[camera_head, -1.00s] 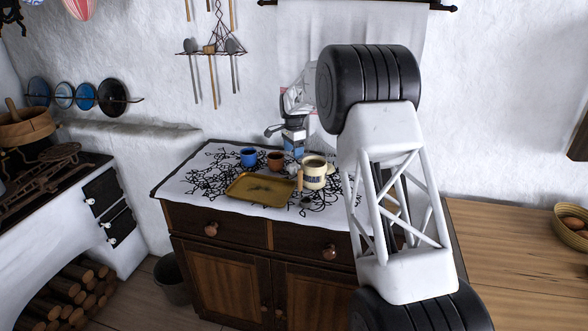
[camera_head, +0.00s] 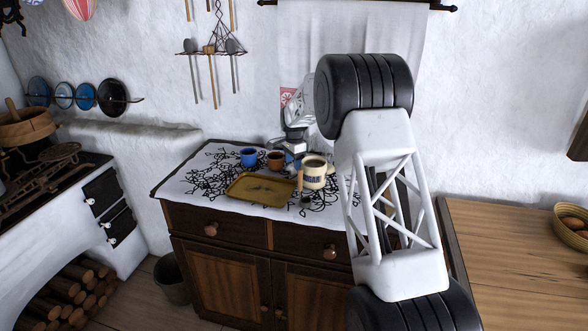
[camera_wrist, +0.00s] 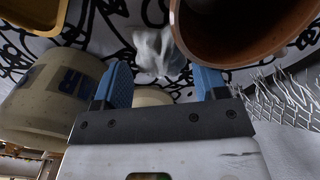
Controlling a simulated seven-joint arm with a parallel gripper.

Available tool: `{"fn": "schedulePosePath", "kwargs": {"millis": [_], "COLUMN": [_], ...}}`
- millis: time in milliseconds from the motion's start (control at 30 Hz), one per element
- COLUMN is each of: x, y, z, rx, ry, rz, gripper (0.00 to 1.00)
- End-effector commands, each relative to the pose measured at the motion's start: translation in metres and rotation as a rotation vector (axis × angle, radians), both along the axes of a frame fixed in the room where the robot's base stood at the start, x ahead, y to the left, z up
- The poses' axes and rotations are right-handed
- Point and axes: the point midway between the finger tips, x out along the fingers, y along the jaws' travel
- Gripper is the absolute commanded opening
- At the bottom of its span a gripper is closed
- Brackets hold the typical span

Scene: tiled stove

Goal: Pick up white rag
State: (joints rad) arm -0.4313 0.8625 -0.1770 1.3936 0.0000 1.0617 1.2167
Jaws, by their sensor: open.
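The white rag (camera_wrist: 158,52) is a small crumpled bundle on the black-and-white patterned cloth in the wrist view. My gripper (camera_wrist: 162,70) is open, with its blue fingers on either side of the near edge of the rag as seen in the picture. The rag shows beyond and between the fingertips; I cannot tell the remaining gap or whether they touch. The rag is not clearly made out there.
A cream sugar mug (camera_head: 314,172) (camera_wrist: 45,95) stands close left of the fingers in the wrist view. A brown cup (camera_head: 275,160) (camera_wrist: 235,40) is close at right. A blue mug (camera_head: 248,157) and brass tray (camera_head: 262,189) are on the patterned cloth (camera_head: 190,180). Wire mesh (camera_wrist: 285,98) lies right.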

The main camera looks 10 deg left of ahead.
Motion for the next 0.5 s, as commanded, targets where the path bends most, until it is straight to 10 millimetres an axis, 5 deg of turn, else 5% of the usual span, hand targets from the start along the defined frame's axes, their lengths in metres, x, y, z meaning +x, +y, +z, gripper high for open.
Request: {"fn": "schedulePosePath", "kwargs": {"millis": [500], "x": [0.000], "y": [0.000], "z": [-0.017], "rx": [-0.001], "ry": [0.001], "rz": [0.000], "gripper": [0.66]}}
